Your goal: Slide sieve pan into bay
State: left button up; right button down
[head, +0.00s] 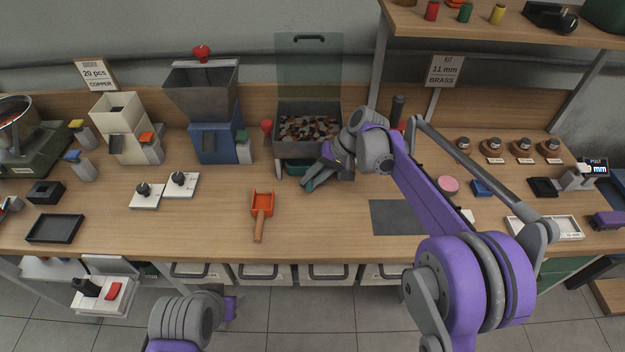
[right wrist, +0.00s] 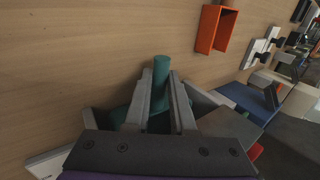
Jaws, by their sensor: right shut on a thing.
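The green sieve pan (head: 298,167) sits low at the front of the grey machine (head: 290,140), whose open top holds brown and grey pieces. The bay opening is mostly hidden by my right gripper and wrist, so how deep the pan sits cannot be told. My right gripper (head: 312,181) is at the machine's front, shut on the pan's green handle. In the right wrist view the handle (right wrist: 161,85) stands between the two grey fingers (right wrist: 160,105), with part of the pan (right wrist: 118,117) behind them. My left arm shows at the bottom; its fingers cannot be made out.
An orange scoop (head: 262,205) with a wooden handle lies left of my right gripper. A blue hopper machine (head: 215,140) stands left of the bay. A dark mat (head: 397,218) lies to the right. The bench in front of the machine is clear.

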jog(key=shift+w+d+r, duration=0.1)
jog(key=shift+w, duration=0.3)
jog(key=c, duration=0.7)
grip_release()
jog(key=shift+d+r, duration=0.25)
jog(key=shift+r, duration=0.1)
pick_arm(q)
jog(key=shift+w+r, duration=0.15)
jog(key=shift+w, duration=0.25)
pick_arm(e)
jog(key=v, duration=0.6)
jog(key=s+v, duration=0.1)
jog(key=v, duration=0.3)
